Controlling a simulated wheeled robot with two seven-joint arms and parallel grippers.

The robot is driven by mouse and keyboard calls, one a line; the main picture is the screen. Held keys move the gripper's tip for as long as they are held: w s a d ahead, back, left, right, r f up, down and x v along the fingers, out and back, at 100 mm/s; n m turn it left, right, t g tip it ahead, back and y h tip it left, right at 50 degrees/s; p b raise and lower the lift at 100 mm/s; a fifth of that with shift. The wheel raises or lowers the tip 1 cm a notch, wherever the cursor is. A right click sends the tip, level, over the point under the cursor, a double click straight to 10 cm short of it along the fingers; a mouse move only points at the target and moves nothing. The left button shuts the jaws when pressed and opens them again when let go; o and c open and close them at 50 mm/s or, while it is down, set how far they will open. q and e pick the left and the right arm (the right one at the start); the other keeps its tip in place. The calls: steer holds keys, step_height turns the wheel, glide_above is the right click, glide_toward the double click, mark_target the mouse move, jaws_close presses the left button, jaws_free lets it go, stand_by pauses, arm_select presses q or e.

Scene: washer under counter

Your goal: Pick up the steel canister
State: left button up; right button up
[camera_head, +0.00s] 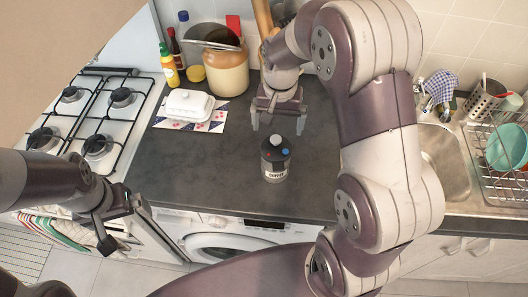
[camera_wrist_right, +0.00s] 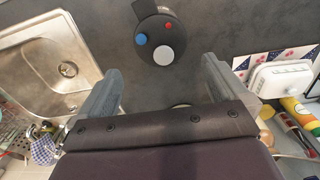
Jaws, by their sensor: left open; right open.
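The steel canister (camera_head: 275,160) is a dark cylinder with a pale label and a lid with red, blue and white spots. It stands upright on the dark counter. In the right wrist view its lid (camera_wrist_right: 160,38) shows from above, beyond and between the fingertips. My right gripper (camera_head: 277,125) is open and empty, just behind the canister and apart from it; its fingers also show in the right wrist view (camera_wrist_right: 163,88). My left gripper (camera_head: 115,222) hangs at the lower left, in front of the counter and far from the canister.
A butter dish (camera_head: 190,105) on a patterned cloth, a brown crock (camera_head: 225,72) and bottles (camera_head: 169,66) stand at the back left. The gas hob (camera_head: 82,118) is left, the sink (camera_head: 445,160) right. Counter around the canister is clear.

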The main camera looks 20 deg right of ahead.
mark_target(276, 141)
steer(key=f, duration=0.3)
steer(key=shift+s+f+p, duration=0.25)
steer(key=shift+s+p, duration=0.15)
steer(key=shift+w+d+f+p, duration=0.1)
steer(key=shift+w+f+p, duration=0.15)
steer(key=shift+f, duration=0.4)
steer(key=shift+w+f+p, duration=0.1)
steer(key=shift+w+f, duration=0.15)
steer(key=shift+f, duration=0.35)
step_height(276, 141, down, 4)
steer(key=shift+s+f+p, duration=0.1)
steer(key=shift+p, duration=0.8)
steer(key=shift+f, duration=0.2)
arm_select(q)
step_height(276, 141, up, 4)
steer(key=shift+f, duration=0.2)
arm_select(e)
steer(key=shift+f, duration=0.1)
steer(key=c, duration=1.7)
arm_select(q)
steer(key=shift+w, duration=0.1)
